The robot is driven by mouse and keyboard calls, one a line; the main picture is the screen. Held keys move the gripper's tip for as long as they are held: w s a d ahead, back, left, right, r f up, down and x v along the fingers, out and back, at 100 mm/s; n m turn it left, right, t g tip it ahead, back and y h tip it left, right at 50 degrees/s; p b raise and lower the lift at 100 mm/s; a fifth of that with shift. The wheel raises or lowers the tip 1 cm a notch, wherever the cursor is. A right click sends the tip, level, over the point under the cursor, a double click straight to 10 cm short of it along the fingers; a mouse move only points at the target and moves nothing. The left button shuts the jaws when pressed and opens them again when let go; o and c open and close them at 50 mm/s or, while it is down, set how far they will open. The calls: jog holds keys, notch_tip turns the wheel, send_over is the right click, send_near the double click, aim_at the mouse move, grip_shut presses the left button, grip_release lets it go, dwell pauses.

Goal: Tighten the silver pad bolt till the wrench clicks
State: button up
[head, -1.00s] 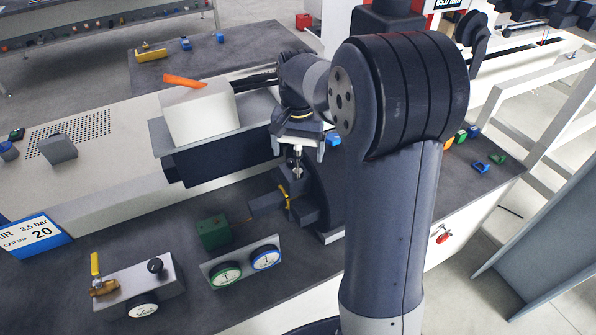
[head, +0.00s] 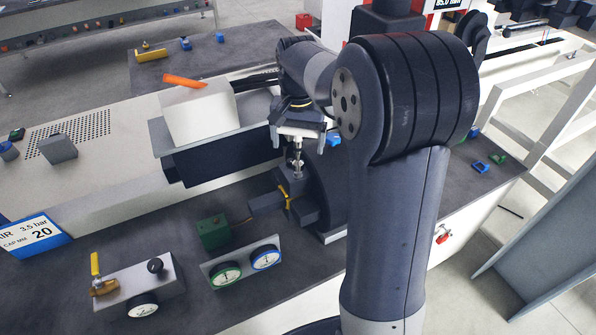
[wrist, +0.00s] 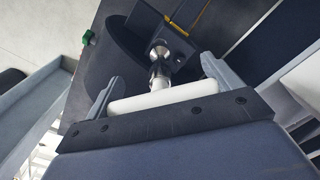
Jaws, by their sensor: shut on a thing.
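My gripper (head: 300,142) points down over the dark machine block at the middle of the bench. It is shut on the white handle (wrist: 165,97) of a T-shaped wrench, which lies crosswise between the fingers in the wrist view. The wrench's silver shaft (wrist: 158,68) runs from the handle to a round silver part (wrist: 158,47), which appears to be the pad bolt. In the head view, the silver part (head: 297,170) stands just below the gripper. Where the shaft meets the bolt is not clear.
A yellow lever (head: 285,192) and a green block (head: 213,232) are close by. Two round gauges (head: 265,257) stand in front, with a valve unit (head: 140,285) left of them. A white box (head: 197,112) with an orange piece on top stands left of my gripper.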

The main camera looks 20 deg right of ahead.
jog(key=shift+r, duration=1.2)
